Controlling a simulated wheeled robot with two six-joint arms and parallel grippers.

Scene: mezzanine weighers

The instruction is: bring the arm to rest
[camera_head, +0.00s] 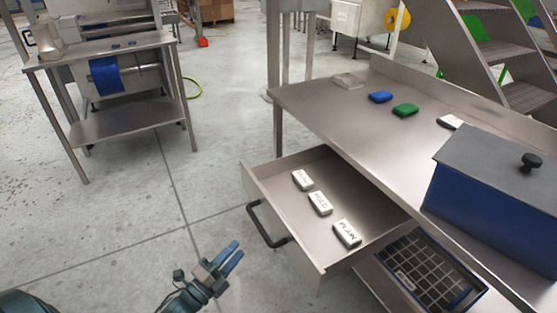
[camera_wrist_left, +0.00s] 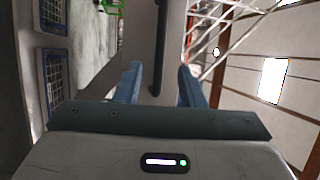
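My left arm comes in at the bottom left of the head view. Its gripper (camera_head: 231,258) has blue fingers and hangs over the floor, in front of and below the open drawer (camera_head: 258,183). In the left wrist view the two fingers of the gripper (camera_wrist_left: 159,76) stand apart with nothing held between them. The drawer's black handle (camera_head: 266,226) is up and to the right of the gripper in the head view, apart from it. A dark bar that looks like this handle (camera_wrist_left: 161,45) shows beyond the fingers in the wrist view. My right gripper is not visible.
Several small white labelled blocks (camera_head: 320,203) lie in the drawer. A side table (camera_head: 110,122) stands far left. Floor between is clear.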

